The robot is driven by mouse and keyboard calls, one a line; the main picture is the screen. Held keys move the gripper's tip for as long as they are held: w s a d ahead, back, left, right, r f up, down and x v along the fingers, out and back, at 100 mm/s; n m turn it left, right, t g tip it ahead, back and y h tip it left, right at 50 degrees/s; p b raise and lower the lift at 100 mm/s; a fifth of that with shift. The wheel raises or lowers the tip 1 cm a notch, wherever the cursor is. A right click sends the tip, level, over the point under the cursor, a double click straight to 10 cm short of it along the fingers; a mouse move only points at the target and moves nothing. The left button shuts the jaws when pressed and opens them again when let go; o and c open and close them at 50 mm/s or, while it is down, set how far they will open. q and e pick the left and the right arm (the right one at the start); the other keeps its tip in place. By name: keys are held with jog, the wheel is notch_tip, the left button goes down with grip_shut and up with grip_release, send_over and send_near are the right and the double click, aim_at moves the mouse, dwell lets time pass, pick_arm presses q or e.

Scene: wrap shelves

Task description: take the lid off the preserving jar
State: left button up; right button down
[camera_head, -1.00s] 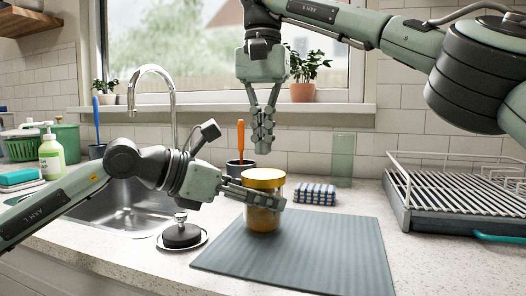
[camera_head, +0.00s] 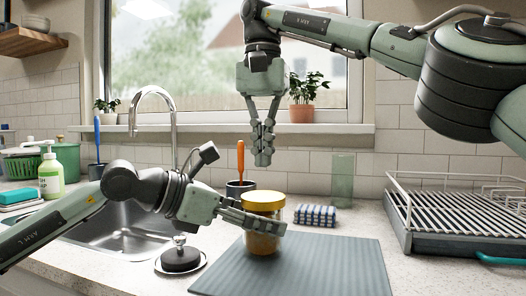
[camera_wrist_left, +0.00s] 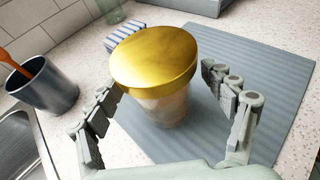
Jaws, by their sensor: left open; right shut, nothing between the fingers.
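The preserving jar (camera_head: 262,243) stands upright on the grey ribbed mat, with amber contents and a gold lid (camera_head: 263,199) on top. In the left wrist view the lid (camera_wrist_left: 154,60) sits on the jar (camera_wrist_left: 160,108). My left gripper (camera_head: 262,220) is open around the jar just below the lid; in the left wrist view its fingers (camera_wrist_left: 168,105) are on either side of the jar with gaps visible. My right gripper (camera_head: 263,160) is shut and empty, pointing down above and behind the jar.
The grey mat (camera_head: 330,265) has free room right of the jar. A dark cup with an orange-handled tool (camera_head: 240,188) and a striped cloth (camera_head: 316,215) lie behind. A dish rack (camera_head: 455,215) stands right; the sink (camera_head: 120,235) and a black-based stopper (camera_head: 181,258) are left.

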pick_arm(q)
jog(key=v, duration=0.7)
jog(key=shift+s+a+r, duration=0.15)
jog(key=shift+s+a, duration=0.05)
jog(key=shift+a, duration=0.1)
dwell(0.3)
